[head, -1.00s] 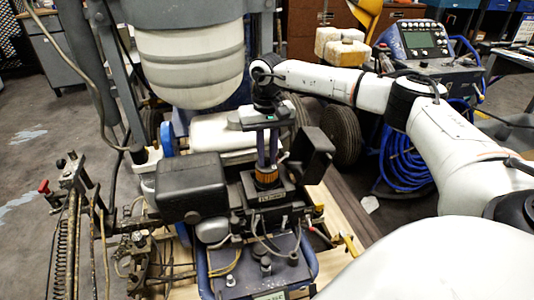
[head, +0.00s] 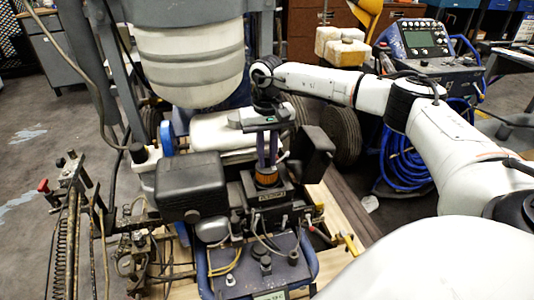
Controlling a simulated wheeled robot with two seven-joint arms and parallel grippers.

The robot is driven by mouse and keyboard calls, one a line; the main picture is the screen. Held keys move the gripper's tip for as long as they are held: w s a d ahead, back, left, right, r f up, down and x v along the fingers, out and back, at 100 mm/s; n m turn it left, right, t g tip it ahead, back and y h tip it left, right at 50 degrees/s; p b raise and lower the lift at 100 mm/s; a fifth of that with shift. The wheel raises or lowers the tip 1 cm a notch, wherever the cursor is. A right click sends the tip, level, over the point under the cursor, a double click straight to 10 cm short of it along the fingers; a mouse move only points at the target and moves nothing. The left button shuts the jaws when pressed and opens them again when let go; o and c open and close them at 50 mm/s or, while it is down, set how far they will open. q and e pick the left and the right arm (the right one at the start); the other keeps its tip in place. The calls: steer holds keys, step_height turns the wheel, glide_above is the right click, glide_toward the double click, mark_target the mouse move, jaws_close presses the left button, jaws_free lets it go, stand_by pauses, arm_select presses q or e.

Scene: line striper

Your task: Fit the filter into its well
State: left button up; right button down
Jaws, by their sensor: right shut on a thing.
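The filter (head: 266,176) is a short orange ribbed piece with a dark top, low between my fingers. My right gripper (head: 267,158) points straight down and is shut on it. The filter stands at the top of the black engine block (head: 270,199) of the line striper, where the well appears to be. The well's opening is hidden under the filter and gripper, and I cannot tell how deep the filter sits. My left gripper is not in view.
A black box-shaped engine cover (head: 192,186) stands close on the left of the filter, and a dark upright panel (head: 314,150) on the right. A large white tank (head: 190,65) hangs behind. Hoses and cables run around the front.

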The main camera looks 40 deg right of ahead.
steer(key=shift+f+b, duration=0.4)
steer(key=shift+f, duration=0.7)
stand_by(0.6)
steer(key=c, duration=1.3)
jaws_free()
